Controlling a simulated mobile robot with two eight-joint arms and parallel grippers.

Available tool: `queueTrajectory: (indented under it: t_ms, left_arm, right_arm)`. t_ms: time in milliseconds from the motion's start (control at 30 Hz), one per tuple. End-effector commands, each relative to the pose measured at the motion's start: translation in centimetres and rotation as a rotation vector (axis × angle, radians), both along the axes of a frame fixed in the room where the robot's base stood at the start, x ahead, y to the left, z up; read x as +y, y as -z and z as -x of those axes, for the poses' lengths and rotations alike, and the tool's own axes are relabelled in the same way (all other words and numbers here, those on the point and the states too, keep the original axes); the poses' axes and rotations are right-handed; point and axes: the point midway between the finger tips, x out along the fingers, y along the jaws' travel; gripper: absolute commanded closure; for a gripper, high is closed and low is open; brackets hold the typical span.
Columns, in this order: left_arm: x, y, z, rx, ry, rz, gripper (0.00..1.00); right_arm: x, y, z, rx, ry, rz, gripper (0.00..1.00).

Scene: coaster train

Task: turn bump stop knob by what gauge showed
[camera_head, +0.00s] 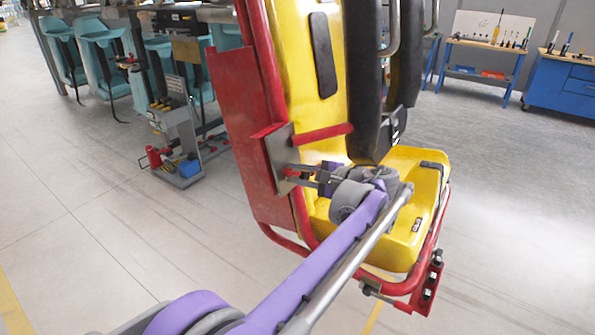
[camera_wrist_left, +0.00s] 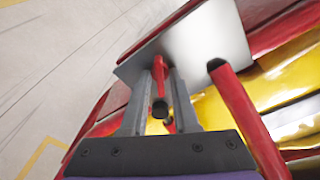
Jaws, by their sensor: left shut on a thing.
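A yellow coaster seat (camera_head: 410,185) with a red frame stands in the middle of the head view. A grey metal plate (camera_head: 280,152) sits on its left side. A small red knob (camera_head: 292,173) sticks out from this plate. My left gripper (camera_head: 291,176) reaches the knob from the right, its fingers pointing left at the plate. In the left wrist view the knob (camera_wrist_left: 158,70), red with a dark end, lies between the two grey fingers (camera_wrist_left: 160,88), which are shut on it. The plate (camera_wrist_left: 205,48) is behind it. No gauge can be made out. My right gripper is out of view.
A red bar with a black tip (camera_wrist_left: 240,110) runs close right of the fingers. A grey cart (camera_head: 180,150) with red and blue parts stands left. A blue workbench (camera_head: 562,85) and a tool table (camera_head: 488,52) stand at the back right.

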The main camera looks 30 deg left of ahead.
Motion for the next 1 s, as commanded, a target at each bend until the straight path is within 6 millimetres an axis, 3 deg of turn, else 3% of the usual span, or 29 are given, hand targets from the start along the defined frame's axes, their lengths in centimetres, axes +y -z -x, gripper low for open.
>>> queueTrajectory:
  t_ms: [1000]
  left_arm:
    - [-0.2, -0.1, -0.1, -0.882, -0.203, 0.07, 1.0]
  right_arm:
    - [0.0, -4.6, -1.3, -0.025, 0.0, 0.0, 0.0]
